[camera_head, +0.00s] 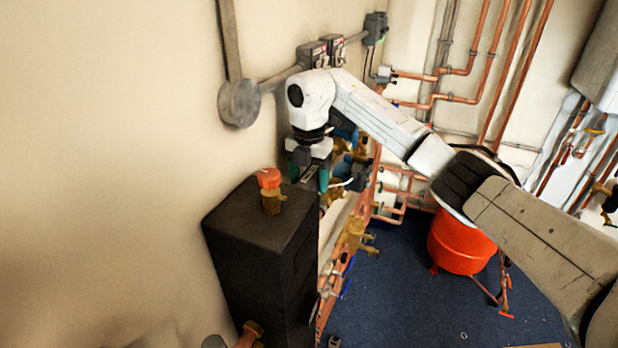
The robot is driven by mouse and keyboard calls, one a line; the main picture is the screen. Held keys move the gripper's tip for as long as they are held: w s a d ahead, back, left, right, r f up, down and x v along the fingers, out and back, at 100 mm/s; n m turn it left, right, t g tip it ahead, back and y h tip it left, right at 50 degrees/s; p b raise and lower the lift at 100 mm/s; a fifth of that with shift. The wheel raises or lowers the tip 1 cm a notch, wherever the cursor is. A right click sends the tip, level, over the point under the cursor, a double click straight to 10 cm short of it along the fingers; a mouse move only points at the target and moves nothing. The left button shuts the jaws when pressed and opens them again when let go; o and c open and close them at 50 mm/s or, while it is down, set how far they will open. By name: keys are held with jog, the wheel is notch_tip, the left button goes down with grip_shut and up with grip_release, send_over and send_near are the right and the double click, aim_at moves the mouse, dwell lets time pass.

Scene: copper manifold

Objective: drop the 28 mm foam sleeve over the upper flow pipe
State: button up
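My gripper (309,178) points down beside the left wall, at the back right edge of a black box-shaped unit. Its teal fingers stand apart, with a dark grey patch between them. I cannot tell whether that patch is a foam sleeve, part of the gripper or something behind it. No foam sleeve can be clearly made out elsewhere. Several copper pipes (487,75) run along the far wall, and more copper pipework (375,180) stands behind my gripper. I cannot tell which pipe is the upper flow pipe.
The black unit (262,235) carries a red-capped brass fitting (270,190). Brass valves (355,235) crowd the wall right of it. A red vessel (458,243) stands on the blue floor (400,300), which is mostly clear in front. Grey boxes and conduit (312,55) line the left wall.

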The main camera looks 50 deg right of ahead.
jog(key=o, duration=0.3)
jog(key=shift+r, duration=0.15)
